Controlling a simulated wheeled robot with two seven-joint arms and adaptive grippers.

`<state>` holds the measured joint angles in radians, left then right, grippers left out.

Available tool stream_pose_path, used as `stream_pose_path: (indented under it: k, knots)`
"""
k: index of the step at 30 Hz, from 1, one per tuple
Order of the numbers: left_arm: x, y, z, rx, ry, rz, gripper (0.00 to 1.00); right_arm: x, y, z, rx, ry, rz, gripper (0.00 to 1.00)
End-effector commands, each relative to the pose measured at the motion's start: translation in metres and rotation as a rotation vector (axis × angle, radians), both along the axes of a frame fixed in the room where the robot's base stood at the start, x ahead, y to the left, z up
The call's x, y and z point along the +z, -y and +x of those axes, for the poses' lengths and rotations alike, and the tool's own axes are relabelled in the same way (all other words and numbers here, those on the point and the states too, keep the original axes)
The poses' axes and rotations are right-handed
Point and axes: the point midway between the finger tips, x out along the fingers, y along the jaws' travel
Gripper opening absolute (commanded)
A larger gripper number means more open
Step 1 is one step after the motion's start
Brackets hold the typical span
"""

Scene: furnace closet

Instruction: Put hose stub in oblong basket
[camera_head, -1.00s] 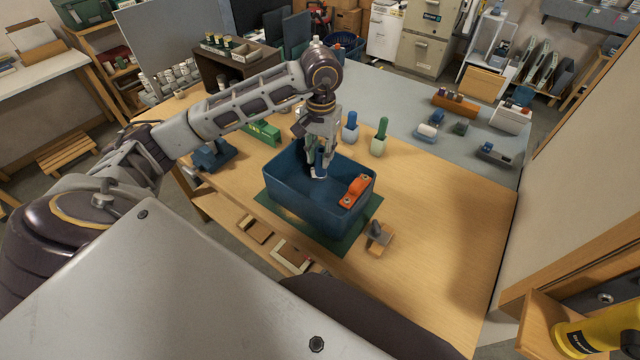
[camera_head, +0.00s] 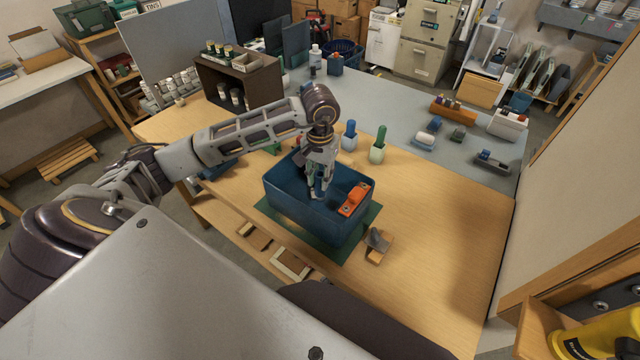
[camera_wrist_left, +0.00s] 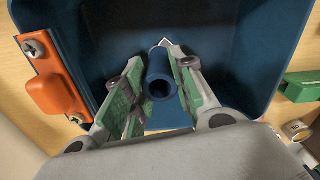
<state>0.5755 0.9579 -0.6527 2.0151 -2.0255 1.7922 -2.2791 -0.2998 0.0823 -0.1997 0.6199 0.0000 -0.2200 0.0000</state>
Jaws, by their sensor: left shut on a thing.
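The oblong basket (camera_head: 283,204) is a dark blue open box on a green mat on the wooden table. My left gripper (camera_head: 319,190) reaches down into it from above. In the left wrist view the gripper (camera_wrist_left: 158,100) is shut on the hose stub (camera_wrist_left: 160,80), a short dark blue tube with a hollow end. The stub is between the green-padded fingers, within the basket walls. I cannot tell whether it touches the basket floor. In the head view the fingers mostly hide the stub. My right gripper is not in view.
An orange bracket (camera_head: 355,199) sits on the basket's right rim and shows in the wrist view (camera_wrist_left: 57,85). A blue-topped bottle (camera_head: 349,136) and a green-topped one (camera_head: 378,146) stand behind. The table's right side is clear.

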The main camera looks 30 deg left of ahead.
Motion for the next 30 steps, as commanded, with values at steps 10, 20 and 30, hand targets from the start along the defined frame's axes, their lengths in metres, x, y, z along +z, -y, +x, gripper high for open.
stream_pose_path:
  k: [10,20,30]
  knots:
    - [-0.028,0.000,-0.001,0.000,-0.003,0.000,0.00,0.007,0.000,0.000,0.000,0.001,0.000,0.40]
    - [-0.036,0.000,0.000,-0.001,0.000,0.000,0.00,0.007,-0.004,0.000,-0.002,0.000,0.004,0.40]
    - [-0.039,0.000,0.000,-0.001,0.000,0.001,0.27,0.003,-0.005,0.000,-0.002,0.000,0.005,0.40]
